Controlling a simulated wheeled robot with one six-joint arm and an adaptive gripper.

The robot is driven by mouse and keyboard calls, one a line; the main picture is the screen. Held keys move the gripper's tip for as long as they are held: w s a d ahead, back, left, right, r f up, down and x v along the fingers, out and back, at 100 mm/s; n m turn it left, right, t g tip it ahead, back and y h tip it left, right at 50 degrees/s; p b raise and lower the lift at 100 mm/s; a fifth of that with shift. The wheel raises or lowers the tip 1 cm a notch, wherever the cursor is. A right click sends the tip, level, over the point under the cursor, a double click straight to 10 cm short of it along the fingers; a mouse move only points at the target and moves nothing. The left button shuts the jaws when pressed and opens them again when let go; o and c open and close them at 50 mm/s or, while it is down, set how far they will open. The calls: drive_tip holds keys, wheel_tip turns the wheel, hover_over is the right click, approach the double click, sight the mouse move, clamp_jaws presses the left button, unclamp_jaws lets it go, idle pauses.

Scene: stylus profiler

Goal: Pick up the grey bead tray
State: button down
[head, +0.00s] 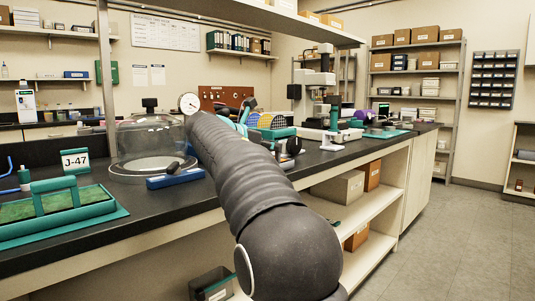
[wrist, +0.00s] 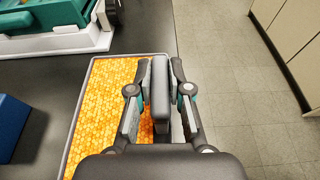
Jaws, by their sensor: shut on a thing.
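The grey bead tray (wrist: 128,55) is in the wrist view, a shallow tray with a thin grey rim filled with orange-yellow beads. It lies at the edge of the dark bench top. My gripper (wrist: 161,72) is over the tray's right side, its two fingers closed on either side of an upright dark grey bar that looks like the tray's grip. My gripper and my own wrist cover the near right part of the tray. In the head view my arm hides the gripper, and I cannot make out the tray.
In the wrist view, a teal and white device (wrist: 60,30) stands behind the tray and a blue block (wrist: 12,125) sits to its left. Open floor (wrist: 235,80) is to the right. In the head view, a glass dome (head: 145,140) and a J-47 sign (head: 75,161) stand on the bench.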

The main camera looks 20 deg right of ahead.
drive_tip(key=shift+r, duration=0.8)
drive_tip(key=r, duration=0.1)
drive_tip(key=r+p, duration=0.1)
drive_tip(key=r, duration=0.1)
drive_tip(key=shift+s+d, duration=0.15)
drive_tip(key=shift+s, duration=0.2)
drive_tip(key=s+d+r, duration=0.3)
drive_tip(key=s+r, duration=0.3)
drive_tip(key=s, duration=0.4)
drive_tip(key=shift+s+d+r+p, duration=0.15)
drive_tip(key=shift+s+d+p, duration=0.1)
drive_tip(key=shift+p, duration=0.1)
drive_tip(key=c, duration=1.9)
unclamp_jaws()
clamp_jaws()
